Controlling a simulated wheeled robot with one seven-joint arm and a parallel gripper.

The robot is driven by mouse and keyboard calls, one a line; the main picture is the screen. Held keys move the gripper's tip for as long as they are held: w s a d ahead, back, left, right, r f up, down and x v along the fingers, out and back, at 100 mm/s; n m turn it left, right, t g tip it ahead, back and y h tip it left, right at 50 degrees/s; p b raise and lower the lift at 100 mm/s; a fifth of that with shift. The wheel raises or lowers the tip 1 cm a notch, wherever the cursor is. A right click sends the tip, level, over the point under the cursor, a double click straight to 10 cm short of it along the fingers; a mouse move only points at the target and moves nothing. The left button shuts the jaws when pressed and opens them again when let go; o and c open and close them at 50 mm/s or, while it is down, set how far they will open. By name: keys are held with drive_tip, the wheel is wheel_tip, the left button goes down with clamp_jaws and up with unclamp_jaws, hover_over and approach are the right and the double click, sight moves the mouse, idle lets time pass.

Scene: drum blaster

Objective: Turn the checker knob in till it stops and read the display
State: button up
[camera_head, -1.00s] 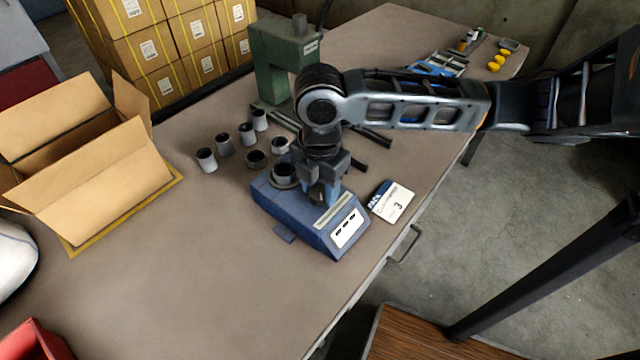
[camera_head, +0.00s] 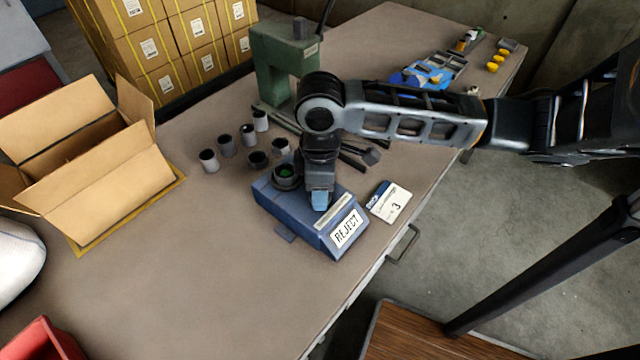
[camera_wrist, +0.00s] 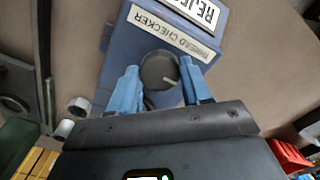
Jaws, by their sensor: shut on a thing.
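The blue thread checker (camera_head: 283,212) sits on the table near its right edge. Its display (camera_head: 347,229) reads REJECT. A dark grey cup (camera_head: 285,182) sits in the checker's round seat, with green showing inside its top. My gripper (camera_head: 321,203) points down over the checker's top and hides the knob in the head view. In the wrist view, the round dark knob (camera_wrist: 158,70), with a pale pointer line, is between my two blue fingertips, which are shut on it. The label THREAD CHECKER (camera_wrist: 170,33) shows beside it.
A white card marked 3 (camera_head: 391,202) lies right of the checker. Several grey cups (camera_head: 226,146) stand behind it. A green press (camera_head: 274,60) is at the back, an open carton (camera_head: 100,165) at the left. The front table area is clear.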

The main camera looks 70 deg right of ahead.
drive_tip(key=shift+m, duration=0.7)
idle(0.6)
drive_tip(key=o, duration=1)
drive_tip(key=shift+o, duration=0.2)
drive_tip(key=shift+r, duration=3.9)
